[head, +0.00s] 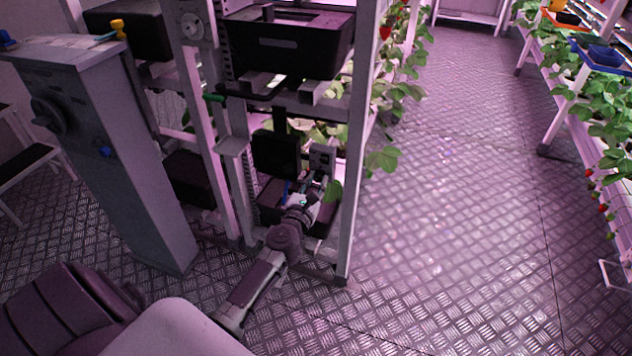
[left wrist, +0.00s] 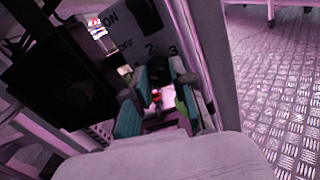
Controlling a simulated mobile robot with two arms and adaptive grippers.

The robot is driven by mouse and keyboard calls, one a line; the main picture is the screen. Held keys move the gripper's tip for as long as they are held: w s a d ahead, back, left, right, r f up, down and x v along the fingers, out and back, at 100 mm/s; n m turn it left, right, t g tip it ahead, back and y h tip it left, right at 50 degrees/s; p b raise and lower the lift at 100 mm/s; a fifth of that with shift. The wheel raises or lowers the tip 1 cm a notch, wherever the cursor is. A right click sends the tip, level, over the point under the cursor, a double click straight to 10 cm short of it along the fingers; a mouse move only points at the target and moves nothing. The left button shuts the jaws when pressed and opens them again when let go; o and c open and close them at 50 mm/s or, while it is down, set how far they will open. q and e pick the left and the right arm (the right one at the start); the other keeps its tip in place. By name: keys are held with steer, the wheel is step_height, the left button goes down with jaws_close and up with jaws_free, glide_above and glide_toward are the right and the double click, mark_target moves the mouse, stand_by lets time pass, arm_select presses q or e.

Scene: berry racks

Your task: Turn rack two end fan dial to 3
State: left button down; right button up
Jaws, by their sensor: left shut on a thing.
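The fan control box (head: 322,157) is a pale panel on the end of the rack, low beside the white post. It also shows in the left wrist view (left wrist: 128,38), with "ON", "OFF", "2" and "3" printed on it. The black fan dial (left wrist: 158,73) sits below the numbers. My left gripper (head: 318,184) reaches up to the box and is shut on the dial, one finger on each side; in the left wrist view its fingers (left wrist: 153,80) cover part of it. The dial's pointer is hidden, so I cannot tell its setting. My right gripper is not in view.
A black panel (head: 276,154) stands close left of the box. A white rack post (head: 354,160) stands close right. A black crate (head: 290,45) sits above. A grey cabinet (head: 115,150) stands at left. The metal floor (head: 460,190) at right is open.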

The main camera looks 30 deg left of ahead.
arm_select(q)
steer(key=shift+m, duration=0.8)
steer(key=m+p, duration=0.1)
steer(key=m, duration=0.2)
steer(key=shift+d+m, duration=0.1)
steer(key=shift+m, duration=0.2)
steer(key=m, duration=0.3)
steer(key=shift+f+m+p, duration=0.1)
steer(key=shift+m+p, duration=0.2)
steer(key=shift+m, duration=0.1)
steer(key=m+p, duration=0.1)
steer(key=m, duration=0.2)
steer(key=shift+m, duration=0.3)
steer(key=m+p, duration=0.3)
steer(key=m, duration=0.6)
steer(key=shift+h, duration=0.3)
steer(key=shift+f+m+p, duration=0.15)
steer(key=shift+m+p, duration=0.3)
steer(key=shift+m, duration=0.45)
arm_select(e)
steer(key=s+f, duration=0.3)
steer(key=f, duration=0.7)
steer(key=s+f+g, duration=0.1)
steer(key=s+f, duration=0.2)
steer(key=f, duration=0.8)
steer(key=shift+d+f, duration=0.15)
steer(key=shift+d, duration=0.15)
